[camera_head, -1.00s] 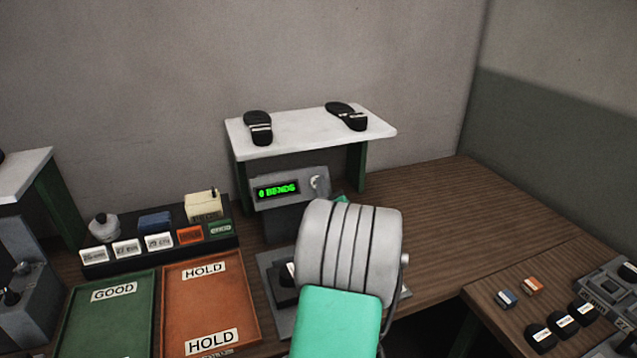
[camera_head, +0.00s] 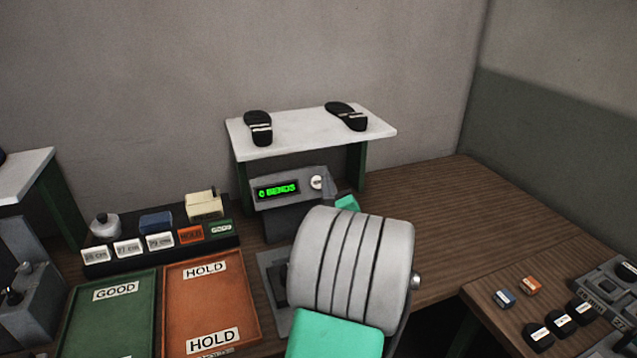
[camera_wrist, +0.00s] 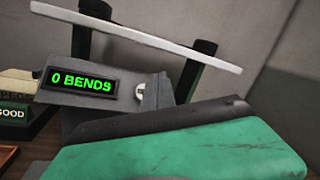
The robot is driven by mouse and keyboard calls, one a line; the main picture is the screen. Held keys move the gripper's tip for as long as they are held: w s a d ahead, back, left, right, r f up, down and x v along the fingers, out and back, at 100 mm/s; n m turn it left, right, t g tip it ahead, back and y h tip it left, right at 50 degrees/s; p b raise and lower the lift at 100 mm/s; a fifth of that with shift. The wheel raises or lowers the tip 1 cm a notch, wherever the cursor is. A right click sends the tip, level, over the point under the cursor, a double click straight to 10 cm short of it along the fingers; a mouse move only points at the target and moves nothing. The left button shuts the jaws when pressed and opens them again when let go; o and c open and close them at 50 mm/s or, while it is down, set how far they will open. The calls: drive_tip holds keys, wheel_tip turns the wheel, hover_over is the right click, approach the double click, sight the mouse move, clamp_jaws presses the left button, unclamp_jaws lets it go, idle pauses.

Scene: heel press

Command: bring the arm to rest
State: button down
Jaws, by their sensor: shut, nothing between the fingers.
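My arm rises from the bottom of the head view, with a mint link and a grey ribbed joint in front of the press. My gripper (camera_wrist: 153,94) shows in the wrist view as small grey fingers beyond the green and dark hand body. The fingers are shut and empty, in front of the panel by the pale round knob (camera_head: 317,182). I cannot tell from the wrist view whether they touch it. The display (camera_wrist: 82,82) reads "0 BENDS".
A white shelf (camera_head: 300,136) with two black soles stands behind the panel. The green GOOD tray (camera_head: 110,322) and orange HOLD tray (camera_head: 205,305) lie to the left, below a dark label rack (camera_head: 110,268). Bare wooden bench (camera_head: 440,220) is free to the right.

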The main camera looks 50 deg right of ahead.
drive_tip(key=w+a+f+n+y, duration=0.2)
drive_tip(key=w+a+n+y, duration=0.2)
drive_tip(key=a+n, duration=0.3)
drive_tip(key=w+a+f+n+g+y, duration=0.1)
drive_tip(key=w+a+n+y, duration=0.2)
drive_tip(key=w+a+n, duration=0.5)
drive_tip(key=w+a+f+n+y, duration=0.15)
drive_tip(key=a+n+y, duration=0.25)
drive_tip(key=a, duration=0.6)
drive_tip(key=s+a+f+n+g+y, duration=0.1)
drive_tip(key=s+a+f+n+g, duration=0.15)
drive_tip(key=s+a+n, duration=0.4)
drive_tip(key=s+a+f+n+g+y, duration=0.15)
drive_tip(key=s+a+n+g, duration=0.25)
drive_tip(key=a+n, duration=0.55)
drive_tip(key=s+a+n+g, duration=0.2)
drive_tip(key=s+a+n, duration=0.2)
drive_tip(key=s, duration=0.4)
drive_tip(key=shift+s+a+f+g, duration=0.15)
drive_tip(key=shift+a+f+g, duration=0.25)
drive_tip(key=shift+a, duration=0.1)
